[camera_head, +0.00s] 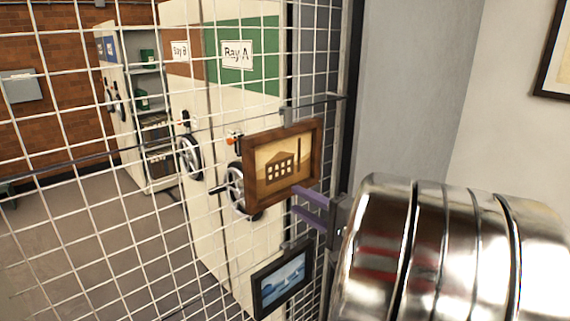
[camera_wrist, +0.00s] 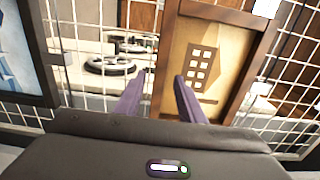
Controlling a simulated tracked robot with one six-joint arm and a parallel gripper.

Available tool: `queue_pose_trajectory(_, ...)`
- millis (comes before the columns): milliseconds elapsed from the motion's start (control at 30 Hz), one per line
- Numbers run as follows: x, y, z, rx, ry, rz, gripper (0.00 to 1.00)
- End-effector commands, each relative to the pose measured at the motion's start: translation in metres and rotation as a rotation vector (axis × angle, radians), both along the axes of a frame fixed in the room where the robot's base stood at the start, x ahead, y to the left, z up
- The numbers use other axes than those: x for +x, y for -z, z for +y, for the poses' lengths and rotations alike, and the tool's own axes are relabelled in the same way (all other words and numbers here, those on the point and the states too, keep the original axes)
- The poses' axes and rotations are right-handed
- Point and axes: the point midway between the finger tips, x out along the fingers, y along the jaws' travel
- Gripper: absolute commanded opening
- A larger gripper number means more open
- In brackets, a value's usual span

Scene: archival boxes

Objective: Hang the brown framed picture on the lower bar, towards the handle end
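The brown framed picture (camera_head: 254,191) hangs by a clip (camera_head: 290,117) from the upper bar (camera_head: 325,101) on the white mesh; its image shows a building with a chimney. My gripper (camera_head: 303,205) has two purple fingers at the picture's lower right corner. In the wrist view my gripper (camera_wrist: 156,88) is open, its fingertips apart. The brown picture (camera_wrist: 219,65) shows sideways there, its lower rail lying across the gap between the fingers; contact cannot be told. A lower bar (camera_head: 300,241) carries a dark framed seascape (camera_head: 283,281), which also shows in the wrist view (camera_wrist: 22,55).
The mesh (camera_head: 60,130) fills the left and middle. A dark post (camera_head: 352,80) edges the mesh. Another framed picture (camera_head: 556,60) hangs on the right wall.

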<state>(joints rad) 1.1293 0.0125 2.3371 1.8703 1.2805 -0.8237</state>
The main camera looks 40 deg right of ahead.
Motion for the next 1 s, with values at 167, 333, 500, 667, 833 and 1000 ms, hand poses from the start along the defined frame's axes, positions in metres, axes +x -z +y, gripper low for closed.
queue_pose_trajectory(167,0.013,0.0,0.001,0.001,-0.003,0.0,0.36)
queue_pose_trajectory(333,0.025,0.0,0.001,0.001,-0.003,0.0,0.36)
queue_pose_trajectory(500,0.034,0.0,0.001,0.001,-0.001,0.0,0.36)
queue_pose_trajectory(667,0.038,0.0,0.002,0.001,-0.002,0.0,0.36)
queue_pose_trajectory(833,0.038,0.0,0.002,0.001,-0.002,0.0,0.36)
queue_pose_trajectory(1000,0.038,0.0,0.002,0.001,-0.002,0.0,0.3)
